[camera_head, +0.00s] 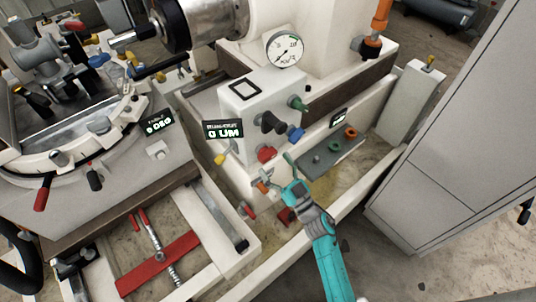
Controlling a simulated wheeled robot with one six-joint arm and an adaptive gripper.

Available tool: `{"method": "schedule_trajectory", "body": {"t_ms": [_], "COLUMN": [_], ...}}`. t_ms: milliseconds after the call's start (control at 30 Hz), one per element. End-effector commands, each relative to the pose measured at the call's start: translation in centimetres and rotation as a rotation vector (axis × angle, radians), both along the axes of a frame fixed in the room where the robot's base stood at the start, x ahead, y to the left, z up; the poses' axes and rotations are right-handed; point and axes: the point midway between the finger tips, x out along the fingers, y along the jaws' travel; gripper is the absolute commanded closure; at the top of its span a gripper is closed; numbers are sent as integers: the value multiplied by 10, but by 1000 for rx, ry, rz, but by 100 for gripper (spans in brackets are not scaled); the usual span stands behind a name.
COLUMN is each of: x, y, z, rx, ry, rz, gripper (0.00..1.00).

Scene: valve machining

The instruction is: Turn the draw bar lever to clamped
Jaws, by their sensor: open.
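My gripper (277,166) is teal and grey and reaches up from the bottom of the picture. Its two fingers are spread apart with nothing seen between them. The fingertips are just below the front of a white control box (257,108). Several coloured handles are on and around the box: a red knob (266,154), a black handle (272,123), a blue knob (295,133), a green knob (299,103) and a yellow-tipped lever (222,157). A small orange-tipped handle (262,187) is close beside the left finger. I cannot tell which of these is the draw bar lever.
A round dial gauge (284,50) stands above the box. A grey cabinet (455,150) stands at the right. A red bar clamp (158,263) lies at lower left. A spindle (200,22) overhangs at the top.

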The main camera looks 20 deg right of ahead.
Motion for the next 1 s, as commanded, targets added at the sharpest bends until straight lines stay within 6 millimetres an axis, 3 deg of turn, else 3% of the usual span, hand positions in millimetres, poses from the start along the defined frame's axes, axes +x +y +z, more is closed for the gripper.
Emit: {"method": "schedule_trajectory", "body": {"t_ms": [233, 633, 667, 900, 1000], "x": [27, 33, 33, 33, 33], "y": [9, 11, 11, 11, 11], "z": [12, 15, 15, 15, 15], "rx": [0, 0, 0, 0, -1], "ry": [-1, 0, 0, 0, 0], "rz": [1, 0, 0, 0, 0], "gripper": [15, 15, 17, 75, 75]}}
